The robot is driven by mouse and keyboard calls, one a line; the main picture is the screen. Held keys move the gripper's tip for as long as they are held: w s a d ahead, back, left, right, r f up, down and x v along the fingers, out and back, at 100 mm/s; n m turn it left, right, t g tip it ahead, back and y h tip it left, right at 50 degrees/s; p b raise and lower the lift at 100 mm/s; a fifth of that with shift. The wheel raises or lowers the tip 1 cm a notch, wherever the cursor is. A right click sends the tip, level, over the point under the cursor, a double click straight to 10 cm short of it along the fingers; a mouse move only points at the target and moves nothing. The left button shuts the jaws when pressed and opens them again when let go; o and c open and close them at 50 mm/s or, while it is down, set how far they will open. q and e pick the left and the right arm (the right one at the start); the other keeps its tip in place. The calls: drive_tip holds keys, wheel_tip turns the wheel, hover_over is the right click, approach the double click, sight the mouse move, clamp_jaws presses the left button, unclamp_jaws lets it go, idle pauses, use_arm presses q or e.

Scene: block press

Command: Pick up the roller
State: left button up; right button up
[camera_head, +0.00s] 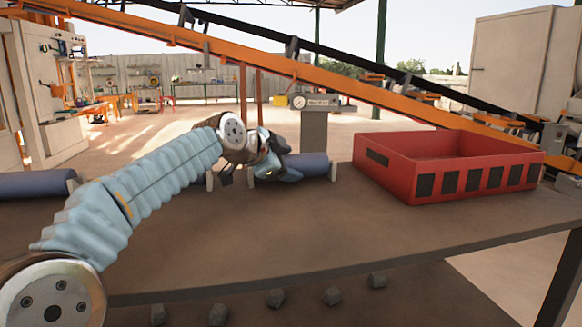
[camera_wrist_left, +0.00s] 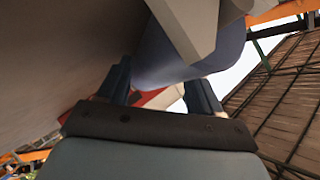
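A blue-purple roller (camera_head: 308,165) lies on the table in pale end supports, with my left gripper (camera_head: 272,165) at its left part. My arm and gripper hide that part of it. In the left wrist view the roller (camera_wrist_left: 185,65) shows large and close, with a pale support (camera_wrist_left: 190,25) in front of it. The two dark fingers of my left gripper (camera_wrist_left: 158,88) are wide apart at the roller's lower edge. Their tips are partly hidden, and I see no clear grip on it. My right gripper is in neither view.
A red crate (camera_head: 447,172) stands to the right on the brown table (camera_head: 300,225). Another blue roller (camera_head: 35,184) lies at the far left. Several grey blocks (camera_head: 332,296) lie below the table's front edge. The table's front middle is clear.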

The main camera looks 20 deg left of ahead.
use_arm(q)
drive_tip(key=c, duration=0.7)
drive_tip(key=shift+c, duration=0.7)
drive_tip(key=shift+r, duration=0.15)
